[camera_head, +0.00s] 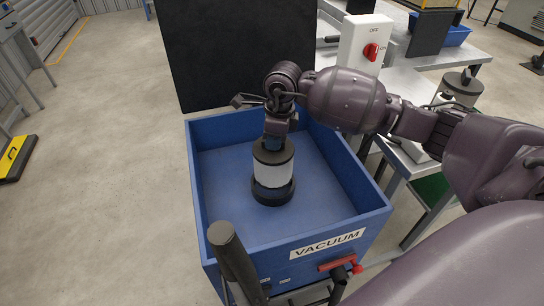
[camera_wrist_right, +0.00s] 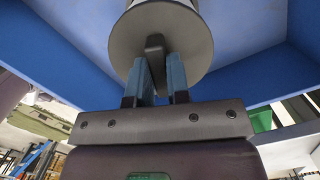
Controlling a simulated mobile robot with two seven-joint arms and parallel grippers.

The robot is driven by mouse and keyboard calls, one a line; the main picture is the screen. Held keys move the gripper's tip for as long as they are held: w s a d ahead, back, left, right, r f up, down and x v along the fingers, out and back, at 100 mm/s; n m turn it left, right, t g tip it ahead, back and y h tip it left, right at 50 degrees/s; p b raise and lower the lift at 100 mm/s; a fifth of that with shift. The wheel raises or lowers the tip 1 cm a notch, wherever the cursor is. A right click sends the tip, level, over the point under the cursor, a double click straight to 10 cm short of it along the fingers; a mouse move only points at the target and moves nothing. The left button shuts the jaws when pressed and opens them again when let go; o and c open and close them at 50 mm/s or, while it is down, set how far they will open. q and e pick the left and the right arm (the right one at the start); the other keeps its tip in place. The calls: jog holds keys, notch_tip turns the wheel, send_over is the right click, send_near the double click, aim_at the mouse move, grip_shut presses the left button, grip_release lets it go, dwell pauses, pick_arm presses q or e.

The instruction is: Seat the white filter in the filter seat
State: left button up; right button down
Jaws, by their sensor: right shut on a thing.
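The white filter (camera_head: 272,172) is a white cylinder with a dark top cap, standing roughly upright inside the blue vacuum box. My right gripper (camera_head: 275,138) is above it, shut on the handle on its cap. In the right wrist view, both fingers of the gripper (camera_wrist_right: 161,65) close around the dark handle on the filter's grey cap (camera_wrist_right: 190,45). The filter seat (camera_head: 273,194) is a dark round ring on the box floor. The filter's lower end meets the ring in the head view; how deep it sits is hidden. My left gripper is out of view.
The blue box (camera_head: 203,190) has walls all round, a VACUUM label and a red-handled latch (camera_head: 338,263) in front. Its black lid (camera_head: 240,50) stands open behind. A switch box with a red knob (camera_head: 371,52) is at the back right. The box floor is otherwise clear.

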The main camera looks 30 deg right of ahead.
jog(key=shift+f, duration=0.4)
notch_tip(320, 180, down, 6)
jog(key=shift+r+b, duration=0.25)
jog(key=shift+b, duration=0.3)
jog(key=shift+r, duration=0.1)
jog(key=c, duration=1.5)
grip_release()
jog(key=shift+f, duration=0.2)
jog(key=shift+c, duration=0.2)
jog(key=o, duration=0.4)
jog(key=shift+o, duration=0.2)
